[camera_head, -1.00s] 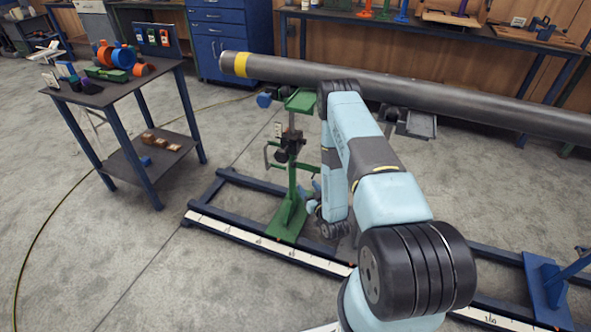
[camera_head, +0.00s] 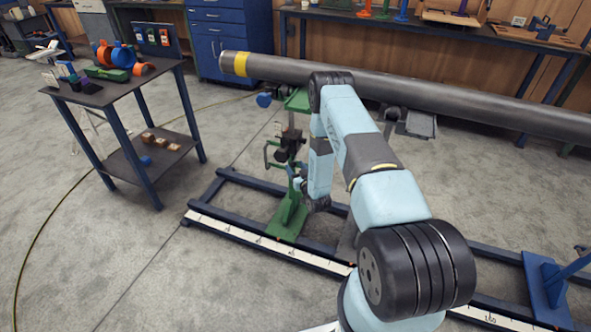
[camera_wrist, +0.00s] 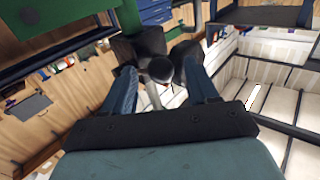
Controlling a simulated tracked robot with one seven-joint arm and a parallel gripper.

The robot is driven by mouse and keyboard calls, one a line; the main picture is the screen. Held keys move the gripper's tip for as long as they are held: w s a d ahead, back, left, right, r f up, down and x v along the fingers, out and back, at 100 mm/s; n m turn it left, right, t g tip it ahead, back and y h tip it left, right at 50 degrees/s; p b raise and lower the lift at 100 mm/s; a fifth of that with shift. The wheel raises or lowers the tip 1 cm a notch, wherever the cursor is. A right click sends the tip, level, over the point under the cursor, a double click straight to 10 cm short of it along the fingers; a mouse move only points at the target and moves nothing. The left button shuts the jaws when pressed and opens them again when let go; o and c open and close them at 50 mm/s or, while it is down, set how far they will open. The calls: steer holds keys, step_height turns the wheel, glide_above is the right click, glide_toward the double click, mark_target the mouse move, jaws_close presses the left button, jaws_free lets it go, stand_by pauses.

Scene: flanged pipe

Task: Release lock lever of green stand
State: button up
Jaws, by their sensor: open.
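The green stand (camera_head: 289,205) stands upright on the blue floor rail, with a green head under the pipe. A black clamp block (camera_head: 289,143) sits midway up its post, with a bent green bar (camera_head: 268,155) beside it. My gripper (camera_head: 299,183) is low, close to the post's right side, partly hidden by my wrist. In the wrist view my gripper (camera_wrist: 161,72) is open, its two blue fingers either side of a dark rounded knob-like part (camera_wrist: 160,68) below a black block. I cannot tell whether it touches the fingers or is the lock lever. Green stand parts fill the upper left.
The blue rail frame (camera_head: 232,228) with a white scale runs along the floor. A side table (camera_head: 125,95) stands left. Open floor lies between table and rail.

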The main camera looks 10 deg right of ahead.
steer(key=shift+c, duration=0.4)
jaws_close()
